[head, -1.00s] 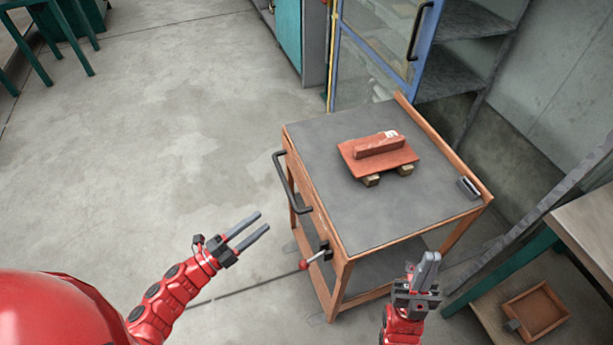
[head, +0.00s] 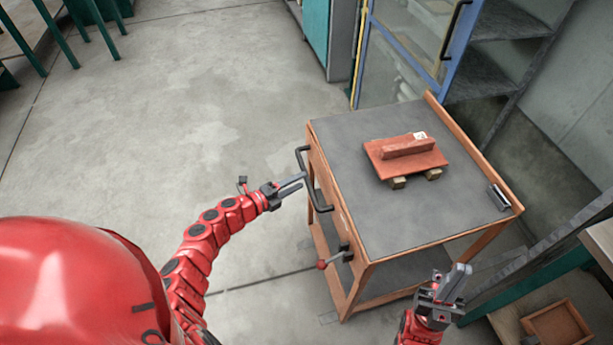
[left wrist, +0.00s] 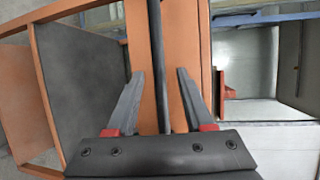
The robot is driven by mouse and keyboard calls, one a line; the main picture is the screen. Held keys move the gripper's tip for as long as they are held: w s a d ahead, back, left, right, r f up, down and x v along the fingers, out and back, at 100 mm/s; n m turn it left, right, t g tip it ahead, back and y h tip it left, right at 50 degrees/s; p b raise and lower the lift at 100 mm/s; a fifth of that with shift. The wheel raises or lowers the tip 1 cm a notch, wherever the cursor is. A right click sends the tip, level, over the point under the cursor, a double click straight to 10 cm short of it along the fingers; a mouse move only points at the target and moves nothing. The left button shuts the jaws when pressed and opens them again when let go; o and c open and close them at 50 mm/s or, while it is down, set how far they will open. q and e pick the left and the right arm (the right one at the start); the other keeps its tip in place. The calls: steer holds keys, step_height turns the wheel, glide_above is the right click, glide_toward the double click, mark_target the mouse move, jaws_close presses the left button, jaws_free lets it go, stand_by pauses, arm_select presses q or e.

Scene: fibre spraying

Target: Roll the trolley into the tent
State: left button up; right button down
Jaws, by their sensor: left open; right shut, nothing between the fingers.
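The trolley (head: 340,145) has an orange wooden frame, a grey top and a lower shelf. Its black bar handle (head: 317,196) is on its left side. My left gripper (head: 301,180) is open at the handle. In the left wrist view, the dark handle bar (left wrist: 155,45) runs between the two spread fingers (left wrist: 160,75), which are not closed on it.
A reddish board with a block (head: 405,158) rests on small supports on the trolley top. A red-knobbed lever (head: 323,264) sticks out of the trolley's left side. A bench (head: 600,240) stands at the right. The floor (head: 190,120) to the left is clear.

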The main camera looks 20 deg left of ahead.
mark_target(306, 178)
arm_select(q)
steer(key=shift+x, duration=2.1)
steer(key=shift+s+f, duration=0.1)
jaws_close()
